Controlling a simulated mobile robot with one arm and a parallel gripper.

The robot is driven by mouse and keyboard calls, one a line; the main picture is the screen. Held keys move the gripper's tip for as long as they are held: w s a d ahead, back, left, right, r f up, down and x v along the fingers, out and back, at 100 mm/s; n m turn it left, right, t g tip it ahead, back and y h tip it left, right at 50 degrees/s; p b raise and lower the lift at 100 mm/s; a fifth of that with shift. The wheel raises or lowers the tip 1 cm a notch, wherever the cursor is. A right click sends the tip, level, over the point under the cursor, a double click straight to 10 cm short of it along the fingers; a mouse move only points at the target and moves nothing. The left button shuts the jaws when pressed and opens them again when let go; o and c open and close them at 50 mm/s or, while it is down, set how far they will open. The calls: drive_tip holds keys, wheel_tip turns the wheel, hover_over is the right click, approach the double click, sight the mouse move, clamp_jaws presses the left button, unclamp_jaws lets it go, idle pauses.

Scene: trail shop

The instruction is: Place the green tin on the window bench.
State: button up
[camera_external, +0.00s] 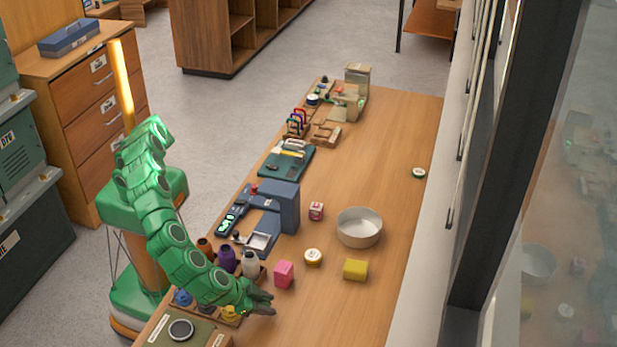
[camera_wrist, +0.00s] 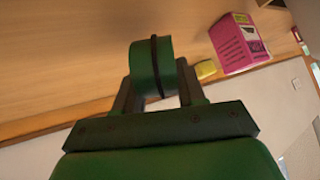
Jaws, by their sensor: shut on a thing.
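My gripper (camera_external: 262,302) is over the near end of the long wooden window bench (camera_external: 395,140). In the wrist view my gripper (camera_wrist: 155,92) is shut on the green tin (camera_wrist: 152,66), a short round tin with a dark band around it. The tin sits between the two fingers. I cannot make it out apart from the fingers in the external view. In the wrist view the wooden top (camera_wrist: 85,45) lies beyond the tin; I cannot tell whether the tin touches it.
A pink box (camera_external: 284,274), yellow box (camera_external: 355,270), yellow-and-white tin (camera_external: 313,257) and white bowl (camera_external: 359,231) stand right of my gripper. Several bottles (camera_external: 227,260) stand left of it. A small round tin (camera_external: 418,173) is near the window edge. The bench's far right is mostly clear.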

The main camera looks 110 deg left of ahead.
drive_tip(key=s+a+r, duration=0.6)
drive_tip(key=s+r, duration=0.4)
drive_tip(key=s, duration=0.2)
drive_tip(key=shift+s+r, duration=0.2)
drive_tip(key=shift+s, duration=0.1)
drive_tip(key=w+a+r+m+h, duration=0.2)
drive_tip(key=w+a+r+m, duration=0.1)
drive_tip(key=a, duration=0.7)
drive_tip(key=w+a+r+m+t+h, duration=0.1)
drive_tip(key=w+a+r+m+h, duration=0.2)
drive_tip(key=w+a, duration=0.3)
drive_tip(key=w+a+r+m+h, duration=0.3)
drive_tip(key=w+a+r+m, duration=0.1)
drive_tip(key=a, duration=0.9)
drive_tip(key=shift+w+a+m+t, duration=0.3)
drive_tip(key=shift+w+m, duration=0.3)
drive_tip(key=shift+w, duration=0.05)
drive_tip(key=shift+f, duration=0.15)
